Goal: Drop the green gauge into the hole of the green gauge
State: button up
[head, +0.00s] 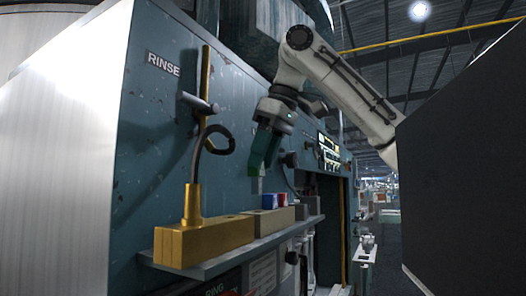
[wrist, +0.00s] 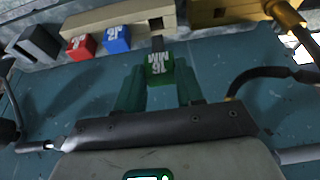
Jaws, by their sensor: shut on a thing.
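The green gauge (wrist: 160,68) has a green block with white lettering and a grey shank (wrist: 157,44). My gripper (head: 264,160) is shut on its green block, between two dark green fingers. In the head view the shank (head: 260,185) hangs down from the fingers above the shelf. The beige block (wrist: 118,24) has a dark square hole (wrist: 156,23). In the wrist view the shank's end lines up with this hole, slightly short of it. In the head view the shank appears above the beige block (head: 278,217), its hole hidden.
A brass block (head: 200,241) with an upright brass post (head: 192,204) stands left on the shelf (head: 228,260). A dark curved handle (head: 217,140) juts from the blue wall.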

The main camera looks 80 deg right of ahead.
jog(key=shift+f+b, duration=0.5)
jog(key=shift+f, duration=0.55)
jog(key=shift+p, duration=0.95)
dwell(0.9)
jog(key=shift+f+b, duration=1.55)
jog(key=shift+f, duration=0.85)
jog(key=o, duration=1.2)
jog(key=shift+r, duration=0.1)
jog(key=shift+s+r+p, duration=0.2)
jog(key=shift+r+p, duration=0.4)
jog(key=shift+p, duration=0.05)
jog(key=p+v, duration=0.4)
jog(key=v, duration=0.5)
jog(key=shift+s+r, duration=0.15)
jog(key=shift+s, duration=0.1)
